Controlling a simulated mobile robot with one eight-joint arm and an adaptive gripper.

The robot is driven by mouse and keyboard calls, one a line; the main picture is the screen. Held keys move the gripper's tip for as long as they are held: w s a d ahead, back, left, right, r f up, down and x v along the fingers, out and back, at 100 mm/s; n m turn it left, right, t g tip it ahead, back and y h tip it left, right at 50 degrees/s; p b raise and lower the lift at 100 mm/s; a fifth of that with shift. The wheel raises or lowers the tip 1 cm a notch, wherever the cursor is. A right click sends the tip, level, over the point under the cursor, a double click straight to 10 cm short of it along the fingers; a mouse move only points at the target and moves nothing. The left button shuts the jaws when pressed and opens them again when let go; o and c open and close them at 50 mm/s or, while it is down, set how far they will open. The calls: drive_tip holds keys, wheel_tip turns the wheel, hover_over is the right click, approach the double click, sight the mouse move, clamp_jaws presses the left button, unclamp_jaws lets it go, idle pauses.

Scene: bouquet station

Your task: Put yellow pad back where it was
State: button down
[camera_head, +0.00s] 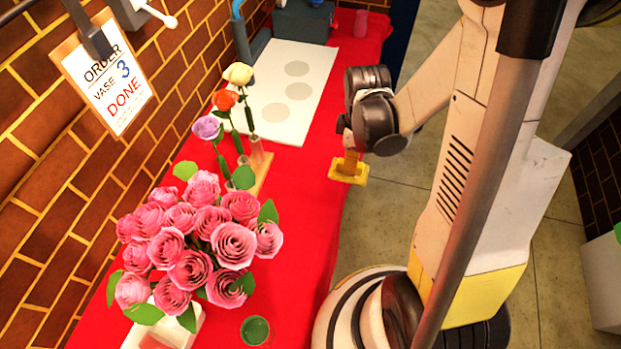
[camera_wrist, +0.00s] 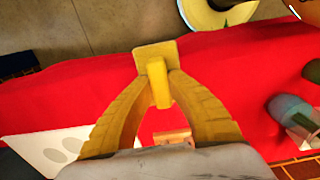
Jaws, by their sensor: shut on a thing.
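The yellow pad (camera_head: 347,174) is a flat yellow plate with an upright grip on top. My gripper (camera_head: 350,157) is shut on this grip and holds the pad, plate downward, near the right edge of the red table (camera_head: 308,190). In the wrist view the two yellow fingers of my gripper (camera_wrist: 160,92) close on the grip, and the plate of the pad (camera_wrist: 155,50) shows beyond them. I cannot tell whether the pad touches the table.
A white board (camera_head: 318,72) with grey round spots lies at the back. Three single flowers stand in a wooden rack (camera_head: 263,178). A large pink bouquet (camera_head: 190,240) and a green-filled cup (camera_head: 255,331) stand in front. A sign (camera_head: 108,78) reads "ORDER VASE 3 DONE".

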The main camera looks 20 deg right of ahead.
drive_tip(key=w+a+f+b, duration=0.2)
drive_tip(key=w+a+f, duration=0.1)
drive_tip(key=w+a, duration=0.1)
drive_tip(key=w+a+f+b, duration=0.2)
drive_tip(key=w+a+f, duration=0.2)
drive_tip(key=shift+f, duration=0.1)
drive_tip(key=shift+d+f+b, duration=0.1)
drive_tip(key=shift+f+b, duration=0.75)
drive_tip(key=shift+f, duration=1)
drive_tip(key=shift+f, duration=0.1)
drive_tip(key=shift+f, duration=0.15)
drive_tip(key=c, duration=1.4)
unclamp_jaws()
